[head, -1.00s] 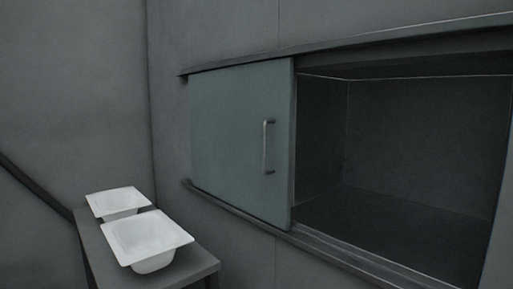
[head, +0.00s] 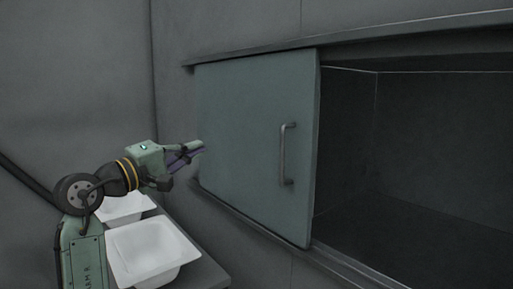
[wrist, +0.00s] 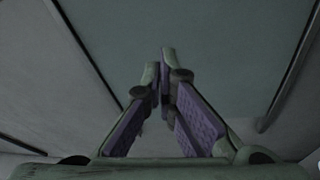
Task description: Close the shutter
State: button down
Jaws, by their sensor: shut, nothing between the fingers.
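The shutter (head: 245,150) is a grey-green sliding panel on rails, standing at the left of a dark wall opening (head: 430,150). The opening to its right is uncovered. A vertical bar handle (head: 286,154) is near the shutter's right edge. My gripper (head: 201,147) is at the shutter's left edge, left of the handle, with its fingers pointing right. In the wrist view the purple-padded fingers (wrist: 163,62) come together at the tips with nothing between them, in front of the panel (wrist: 200,40). I cannot tell whether the tips touch the panel.
Two white basins stand on a dark bench below my arm, the nearer one (head: 150,252) in front and the farther one (head: 125,208) partly hidden. The upper rail (head: 400,36) and lower rail (head: 350,265) run along the opening. The space before the opening is clear.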

jog(key=w+d+f+g+p, duration=0.1)
jog(key=d+g, duration=0.1)
jog(key=d, duration=0.6)
jog(key=d+g+h+p, duration=0.1)
jog(key=d+g+p, duration=0.1)
jog(key=d, duration=0.5)
jog(key=shift+w+d+f+g+h, duration=0.3)
jog(key=shift+w+d+f, duration=0.05)
jog(key=shift+d, duration=0.05)
